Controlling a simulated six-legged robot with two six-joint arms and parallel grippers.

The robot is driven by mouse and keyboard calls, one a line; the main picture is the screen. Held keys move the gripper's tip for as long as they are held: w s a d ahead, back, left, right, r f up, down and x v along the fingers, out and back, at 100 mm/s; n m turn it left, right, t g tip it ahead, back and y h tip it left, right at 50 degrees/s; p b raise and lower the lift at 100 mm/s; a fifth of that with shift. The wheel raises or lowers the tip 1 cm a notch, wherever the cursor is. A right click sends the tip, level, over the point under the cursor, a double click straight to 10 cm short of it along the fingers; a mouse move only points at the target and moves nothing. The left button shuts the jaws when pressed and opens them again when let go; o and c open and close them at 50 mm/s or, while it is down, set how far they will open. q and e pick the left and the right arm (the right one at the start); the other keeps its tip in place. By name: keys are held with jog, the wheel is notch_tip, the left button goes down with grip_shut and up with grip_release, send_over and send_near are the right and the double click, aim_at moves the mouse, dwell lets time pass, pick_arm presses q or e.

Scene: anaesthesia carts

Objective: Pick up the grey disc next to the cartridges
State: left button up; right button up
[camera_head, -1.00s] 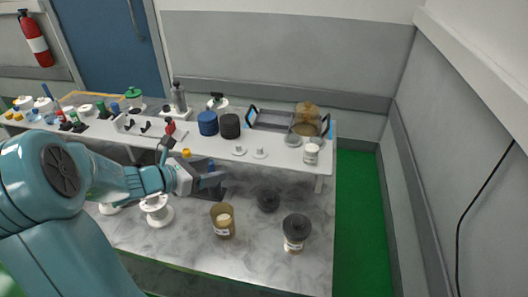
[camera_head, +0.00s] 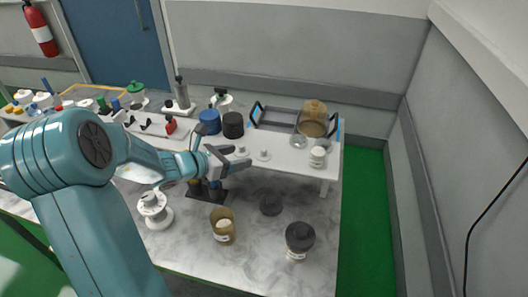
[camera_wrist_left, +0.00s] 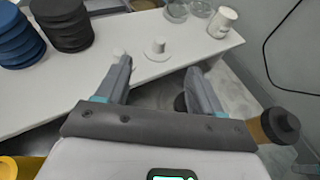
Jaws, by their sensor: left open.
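A dark grey disc (camera_head: 271,205) lies flat on the marbled lower surface, between a brown jar (camera_head: 223,226) and a brown jar with a dark lid (camera_head: 298,240). I take these jars for the cartridges, but cannot be sure. My left gripper (camera_head: 239,158) is open and empty, above and to the left of the disc in the head view, near the shelf's front edge. In the left wrist view, the open fingers (camera_wrist_left: 159,68) point toward the shelf; a dark round thing (camera_wrist_left: 180,102), likely the disc, is partly hidden behind the right finger. My right gripper is not in view.
The white shelf (camera_head: 285,168) holds two white pegs, a blue stack (camera_head: 210,121), a black stack (camera_head: 233,125), a tray and a white jar (camera_head: 317,157). A white spool (camera_head: 155,210) and a black stand are on the lower surface. Marble around the disc is clear.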

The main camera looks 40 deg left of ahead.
aim_at(261, 152)
pick_arm(q)
jog(key=x, duration=0.5)
jog(key=shift+w+d+p, duration=0.15)
jog(key=shift+w+p, duration=0.05)
jog(key=shift+p, duration=0.2)
jog(key=p+x, duration=0.1)
jog(key=x, duration=0.3)
jog(key=shift+w+f, duration=0.25)
jog(key=shift+f, duration=0.05)
jog(key=shift+s, duration=0.1)
jog(key=c, duration=0.8)
